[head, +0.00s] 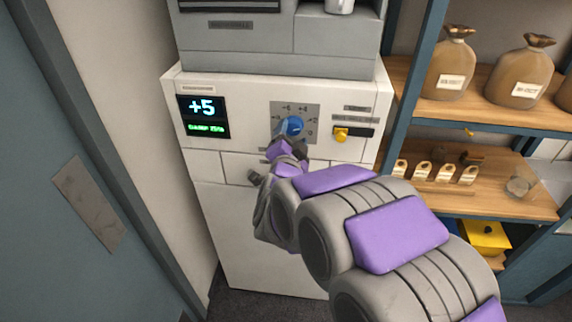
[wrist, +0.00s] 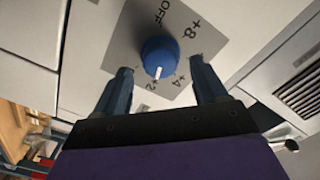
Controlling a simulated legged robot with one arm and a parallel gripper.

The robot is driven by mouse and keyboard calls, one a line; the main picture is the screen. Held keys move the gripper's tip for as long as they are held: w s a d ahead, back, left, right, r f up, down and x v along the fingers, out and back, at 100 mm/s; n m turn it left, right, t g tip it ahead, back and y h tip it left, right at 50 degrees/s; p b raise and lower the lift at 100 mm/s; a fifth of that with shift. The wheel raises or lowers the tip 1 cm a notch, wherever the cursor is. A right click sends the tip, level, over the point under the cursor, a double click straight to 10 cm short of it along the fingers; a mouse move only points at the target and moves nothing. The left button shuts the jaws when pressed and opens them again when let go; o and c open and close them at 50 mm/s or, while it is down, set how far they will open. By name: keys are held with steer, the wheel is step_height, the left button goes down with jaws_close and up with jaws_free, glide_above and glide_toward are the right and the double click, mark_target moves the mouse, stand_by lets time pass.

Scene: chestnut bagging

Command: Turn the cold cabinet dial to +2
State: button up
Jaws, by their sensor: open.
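The blue cold cabinet dial (head: 293,126) sits on a grey scale plate (head: 312,110) on the white cabinet front (head: 240,147). In the wrist view the dial (wrist: 160,52) has a white mark at its lower edge, toward the +2 and +4 labels. The cabinet display (head: 203,114) reads +5, with small green text below it. My gripper (head: 285,143) is at the dial and hides part of the plate. In the wrist view its fingers are open, one on each side of the dial, with gaps showing; I see no contact.
A yellow-handled switch (head: 343,134) is right of the dial. A grey machine (head: 275,45) stands on top of the cabinet. Shelves with brown sacks (head: 448,68) and wooden tags (head: 445,172) are at the right. A blue-grey door (head: 75,170) is at the left.

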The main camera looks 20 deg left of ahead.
steer(key=b+v, duration=0.6)
steer(key=v, duration=0.9)
steer(key=shift+b, duration=0.35)
steer(key=shift+s+d, duration=0.1)
steer(key=shift+d, duration=0.05)
